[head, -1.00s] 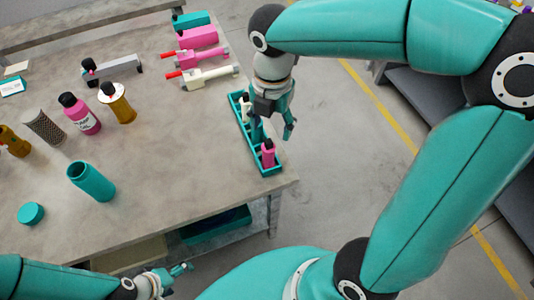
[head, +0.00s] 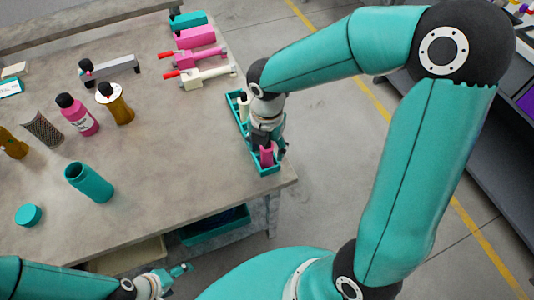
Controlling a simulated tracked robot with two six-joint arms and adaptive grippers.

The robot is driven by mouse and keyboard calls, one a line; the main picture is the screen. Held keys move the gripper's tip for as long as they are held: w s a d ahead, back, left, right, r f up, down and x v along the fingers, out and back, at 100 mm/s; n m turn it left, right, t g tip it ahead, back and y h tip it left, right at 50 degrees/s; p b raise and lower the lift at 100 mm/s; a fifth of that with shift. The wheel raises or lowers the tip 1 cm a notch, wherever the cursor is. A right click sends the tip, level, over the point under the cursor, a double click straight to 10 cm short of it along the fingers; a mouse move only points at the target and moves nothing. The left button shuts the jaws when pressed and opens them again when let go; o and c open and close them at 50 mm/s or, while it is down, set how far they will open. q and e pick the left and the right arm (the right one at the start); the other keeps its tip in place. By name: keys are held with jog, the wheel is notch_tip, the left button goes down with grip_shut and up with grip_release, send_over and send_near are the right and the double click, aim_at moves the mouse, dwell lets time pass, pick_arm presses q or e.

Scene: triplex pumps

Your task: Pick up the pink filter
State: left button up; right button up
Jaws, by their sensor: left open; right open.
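The pink filter (head: 267,157) stands in the front end of a long teal tray (head: 268,171) at the table's right edge. My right gripper (head: 268,148) is down at the tray, around or just over the filter, with its fingers open. The fingers partly hide the filter, so I cannot tell whether they touch it. My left gripper (head: 181,270) is low at the bottom of the head view, in front of the table, open and empty, far from the filter.
A white item (head: 243,103) stands farther back in the tray. On the table (head: 160,185) are a teal open bottle (head: 90,182), its teal lid (head: 29,215), a pink bottle (head: 78,115) and an amber bottle (head: 116,104). Clear tabletop lies left of the tray.

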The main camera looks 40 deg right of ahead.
grip_shut()
jog(key=shift+r, duration=0.1)
